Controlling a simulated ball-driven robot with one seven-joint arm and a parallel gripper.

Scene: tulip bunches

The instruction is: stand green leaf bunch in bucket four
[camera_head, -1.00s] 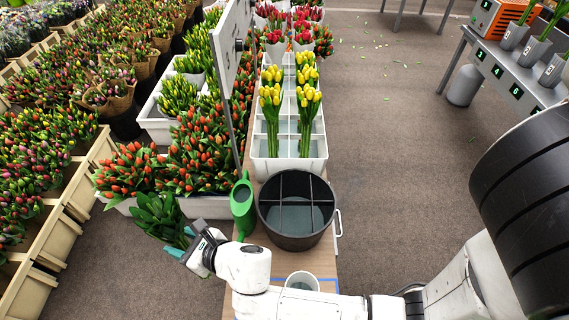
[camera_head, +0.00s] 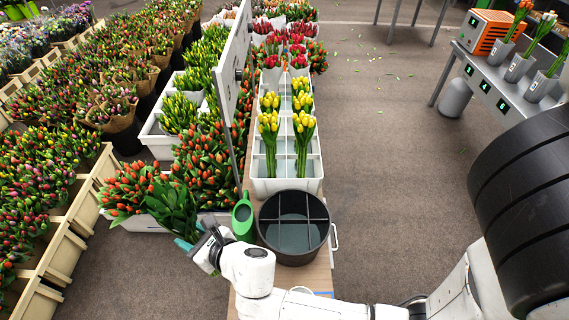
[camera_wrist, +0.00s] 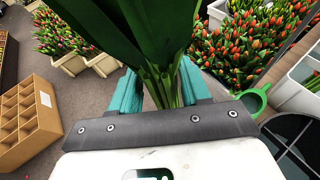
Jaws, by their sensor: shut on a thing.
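My gripper (camera_head: 190,243) is shut on the stems of the green leaf bunch (camera_head: 172,207), held left of the table edge in the head view. In the wrist view the stems of the bunch (camera_wrist: 162,85) sit between the teal fingers (camera_wrist: 160,92), with dark leaves fanning out beyond them. A large black bucket (camera_head: 293,250) with a cross divider stands on the table, right of my gripper. I cannot tell whether it is bucket four. Grey numbered buckets (camera_head: 518,68) with flowers stand on a grey bench at the upper right; one seems marked 4, though small.
A green watering can (camera_head: 243,220) stands between my gripper and the black bucket. A white divided crate (camera_head: 262,184) holds yellow tulips behind it. A sign board (camera_head: 230,75) rises left of the crate.

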